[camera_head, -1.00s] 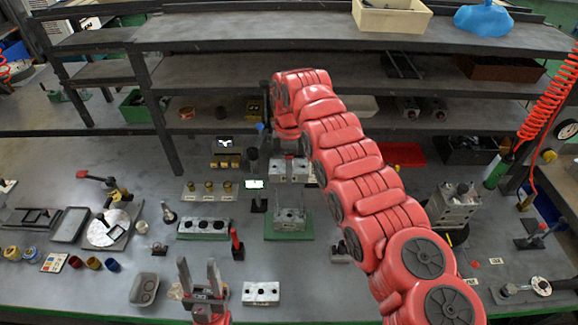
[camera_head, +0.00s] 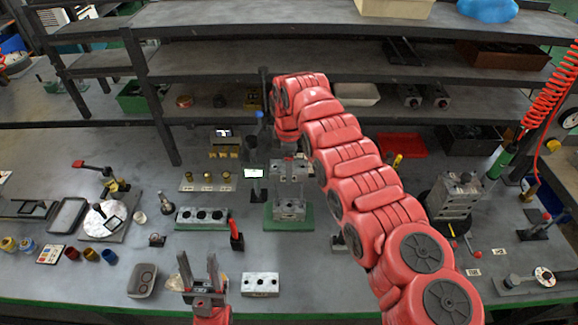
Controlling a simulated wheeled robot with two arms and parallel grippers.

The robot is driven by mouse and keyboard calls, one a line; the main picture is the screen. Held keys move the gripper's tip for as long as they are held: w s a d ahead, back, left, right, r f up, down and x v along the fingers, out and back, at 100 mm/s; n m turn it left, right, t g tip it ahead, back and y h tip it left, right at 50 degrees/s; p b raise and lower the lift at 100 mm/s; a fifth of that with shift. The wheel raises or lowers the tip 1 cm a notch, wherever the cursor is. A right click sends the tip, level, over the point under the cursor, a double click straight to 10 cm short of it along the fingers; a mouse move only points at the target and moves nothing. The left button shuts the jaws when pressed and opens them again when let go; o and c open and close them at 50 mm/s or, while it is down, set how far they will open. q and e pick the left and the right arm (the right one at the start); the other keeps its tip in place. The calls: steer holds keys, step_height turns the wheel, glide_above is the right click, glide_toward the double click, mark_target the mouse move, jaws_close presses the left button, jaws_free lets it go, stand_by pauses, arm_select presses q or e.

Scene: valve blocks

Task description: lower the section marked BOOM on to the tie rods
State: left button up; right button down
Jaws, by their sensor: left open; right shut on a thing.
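My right gripper (camera_head: 288,158) is shut on a grey metal block section (camera_head: 289,171) and holds it in the air. A similar grey block (camera_head: 290,210) stands on a green plate (camera_head: 289,224) directly below, with a small gap between the two. The tie rods are too small to make out, and no BOOM marking is legible on the held section. My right arm hides what lies just right of the blocks. My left gripper (camera_head: 202,268) is open and empty near the front of the bench, fingers pointing up and away.
A grey block with holes (camera_head: 203,217) on a green base and a loose holed block (camera_head: 260,285) lie nearby. A red-handled tool (camera_head: 236,236) and a small stand with a lit screen (camera_head: 254,174) stand left of the stack. A taller block stack (camera_head: 452,197) is right of my arm.

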steer(key=shift+b, duration=0.9)
stand_by(1.0)
steer(key=shift+f+b, duration=1.65)
steer(key=shift+f, duration=1.3)
steer(key=shift+f+b, duration=2.25)
steer(key=shift+f, duration=1.1)
jaws_free()
